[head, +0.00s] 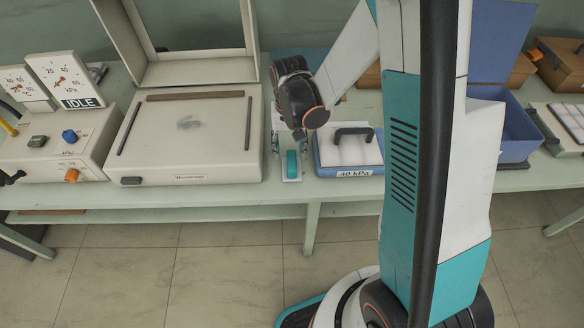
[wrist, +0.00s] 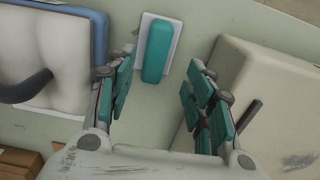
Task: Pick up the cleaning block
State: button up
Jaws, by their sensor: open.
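The cleaning block, a teal rounded bar (head: 292,163), lies on a small white plate (head: 291,176) near the front edge of the bench. In the wrist view the teal block (wrist: 158,52) shows lengthwise on its white plate (wrist: 143,33), beyond the fingertips and roughly between them. My gripper (wrist: 163,68) is open, with teal pads on both fingers and nothing between them. In the head view my gripper (head: 289,146) hangs over the bench just behind the block, partly hidden by my dark wrist.
Left of the block is a cream flat-topped case (head: 190,140) with a raised lid. Close on its right is a blue tray (head: 340,171) labelled 40 kPa, holding a white pad with a black handle (head: 353,131). An open blue box (head: 520,135) stands farther right.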

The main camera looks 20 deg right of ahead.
aim_at(292, 160)
jog(key=shift+s+d+f+b, duration=0.15)
jog(key=shift+f+b, duration=0.5)
jog(key=shift+f, duration=1)
jog(key=shift+s+d+f+b, duration=0.1)
jog(key=shift+f+b, duration=0.5)
jog(key=shift+f, duration=1.05)
jog(key=shift+r, duration=0.1)
grip_shut()
